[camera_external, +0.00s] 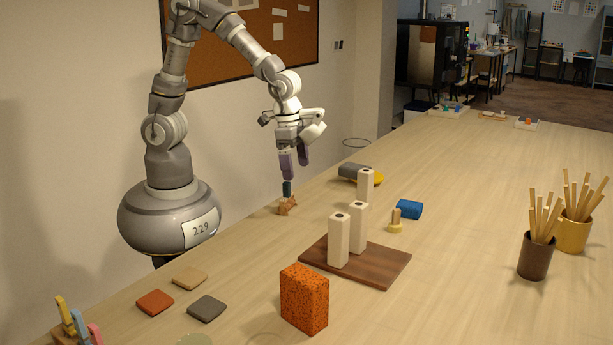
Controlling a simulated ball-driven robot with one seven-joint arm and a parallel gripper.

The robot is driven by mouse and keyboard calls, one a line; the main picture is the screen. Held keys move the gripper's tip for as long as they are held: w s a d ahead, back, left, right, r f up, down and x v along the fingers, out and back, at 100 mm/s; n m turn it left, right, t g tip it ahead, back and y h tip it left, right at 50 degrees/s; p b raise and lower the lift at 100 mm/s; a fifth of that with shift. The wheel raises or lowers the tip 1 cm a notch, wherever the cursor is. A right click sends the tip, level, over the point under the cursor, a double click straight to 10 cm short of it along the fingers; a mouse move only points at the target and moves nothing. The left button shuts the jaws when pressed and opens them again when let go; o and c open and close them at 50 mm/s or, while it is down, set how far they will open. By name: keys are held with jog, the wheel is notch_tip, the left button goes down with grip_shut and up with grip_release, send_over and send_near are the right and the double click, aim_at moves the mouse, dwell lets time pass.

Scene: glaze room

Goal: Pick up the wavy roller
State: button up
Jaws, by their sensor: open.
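My gripper (296,170) has purple fingers, points down, and is open with nothing seen between them. It hangs above the table's left edge, just above a small upright piece with a dark top and brown base (287,206). Waves on either are too small to make out, so I cannot tell which is the wavy roller. My gripper is apart from both.
Three pale upright blocks (339,242) stand on or by a brown board (385,266). A speckled orange block (304,298) is in front. A small yellow-based peg (396,222) stands near the blue cylinder. Stick-filled cups (536,256) are at right. The far table is mostly clear.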

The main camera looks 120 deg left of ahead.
jog(key=g, duration=0.1)
send_over(287, 196)
jog(key=s, duration=0.1)
jog(key=f, duration=0.4)
jog(key=shift+s+a+f, duration=0.15)
jog(key=shift+a+f, duration=0.05)
jog(key=shift+a, duration=0.2)
notch_tip(287, 196, down, 2)
jog(key=shift+f+b, duration=0.1)
jog(key=shift+b, duration=0.5)
jog(key=f+b, duration=0.1)
jog(key=f, duration=0.2)
jog(key=f+b, duration=0.1)
jog(key=f, duration=0.1)
jog(key=shift+w+b, duration=0.3)
jog(key=shift+b, duration=0.05)
jog(key=c, duration=1.1)
